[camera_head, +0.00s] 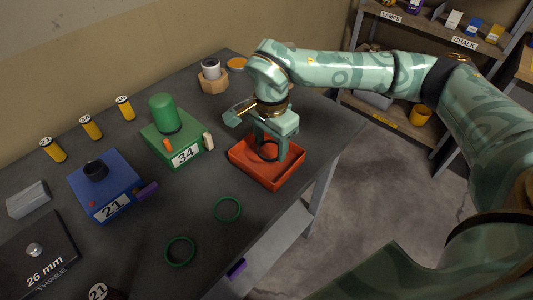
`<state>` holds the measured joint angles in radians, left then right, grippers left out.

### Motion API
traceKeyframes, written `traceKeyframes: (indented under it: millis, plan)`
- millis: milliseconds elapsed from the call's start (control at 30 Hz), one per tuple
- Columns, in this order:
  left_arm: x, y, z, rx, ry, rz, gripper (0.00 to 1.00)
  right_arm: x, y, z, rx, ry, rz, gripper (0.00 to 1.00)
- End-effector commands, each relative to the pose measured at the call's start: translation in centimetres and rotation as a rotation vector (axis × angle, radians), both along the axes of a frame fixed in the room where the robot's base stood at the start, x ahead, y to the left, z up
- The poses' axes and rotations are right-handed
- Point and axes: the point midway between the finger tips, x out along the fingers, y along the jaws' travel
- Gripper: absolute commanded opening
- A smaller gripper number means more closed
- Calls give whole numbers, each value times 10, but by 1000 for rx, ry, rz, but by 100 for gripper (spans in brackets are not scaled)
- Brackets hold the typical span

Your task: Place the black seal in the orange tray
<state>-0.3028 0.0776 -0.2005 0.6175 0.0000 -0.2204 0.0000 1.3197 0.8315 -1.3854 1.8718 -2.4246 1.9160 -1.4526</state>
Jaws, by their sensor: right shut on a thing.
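The orange tray (272,179) sits near the right edge of the dark table. My right gripper (268,148) points down over the tray, its fingers reaching into the space above the tray floor. It is shut on the black seal (267,157), a thin dark ring that shows between and below the fingers. The fingers cover part of the ring, and I cannot tell whether it touches the tray floor. My left gripper is not in view.
A green block marked 34 (176,145) and a blue block marked 21 (103,190) stand left of the tray. Two green rings (227,209) (180,250) lie in front. Several yellow cylinders (53,150) stand at the back left. Shelving (430,35) stands beyond the table.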

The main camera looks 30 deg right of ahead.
Motion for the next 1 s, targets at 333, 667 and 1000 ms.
traceKeyframes:
  millis: [333,667,1000]
  plan:
    - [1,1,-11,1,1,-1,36,24,-4,-32,0,2,0,34]
    - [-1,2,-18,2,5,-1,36,22,-4,-57,0,-1,2,34]
    - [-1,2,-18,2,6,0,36,22,-4,-60,0,0,2,77]
